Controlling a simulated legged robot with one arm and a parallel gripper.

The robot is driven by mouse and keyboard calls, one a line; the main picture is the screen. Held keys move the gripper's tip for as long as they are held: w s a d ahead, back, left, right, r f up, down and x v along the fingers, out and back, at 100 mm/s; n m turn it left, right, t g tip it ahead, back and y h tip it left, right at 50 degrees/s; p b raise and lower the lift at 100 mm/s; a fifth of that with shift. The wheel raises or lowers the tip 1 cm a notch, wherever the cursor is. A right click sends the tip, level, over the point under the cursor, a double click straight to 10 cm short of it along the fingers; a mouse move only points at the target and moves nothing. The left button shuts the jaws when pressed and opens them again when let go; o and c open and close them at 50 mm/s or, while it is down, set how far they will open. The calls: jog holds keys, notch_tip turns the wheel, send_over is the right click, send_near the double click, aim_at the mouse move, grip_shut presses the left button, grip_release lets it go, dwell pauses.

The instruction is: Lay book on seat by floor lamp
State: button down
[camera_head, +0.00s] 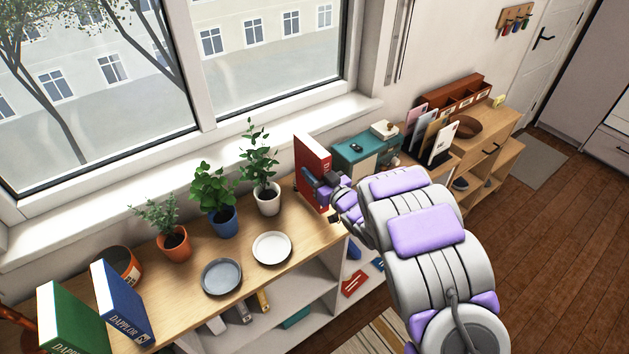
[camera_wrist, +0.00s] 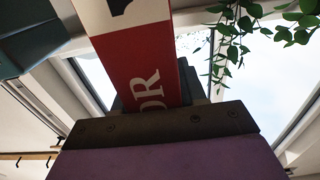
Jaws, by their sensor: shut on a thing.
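A red book (camera_head: 312,160) with a pale page edge stands upright at the right end of the wooden shelf top. My gripper (camera_head: 322,190) is shut on it from the right side. In the wrist view the book's red and white spine (camera_wrist: 145,65) with white letters rises from between the dark jaws (camera_wrist: 155,120). I cannot tell whether the book's lower edge touches the shelf top. No seat and no floor lamp show in either view.
The shelf top (camera_head: 185,285) also bears potted plants, a grey plate (camera_head: 222,277), a white plate (camera_head: 272,248), a blue book (camera_head: 122,300) and a green book (camera_head: 72,320). A teal box (camera_head: 358,160) stands just right of the red book. Wooden floor (camera_head: 540,250) is clear at right.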

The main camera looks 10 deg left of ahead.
jog(key=shift+w, duration=0.25)
notch_tip(320, 180, down, 4)
jog(key=shift+a+r+b, duration=0.15)
jog(key=shift+b, duration=0.5)
jog(key=c, duration=0.6)
grip_release()
jog(key=shift+s, duration=0.1)
jog(key=shift+c, duration=0.2)
jog(key=p+v, duration=0.2)
jog(key=v, duration=1)
jog(key=shift+r, duration=0.1)
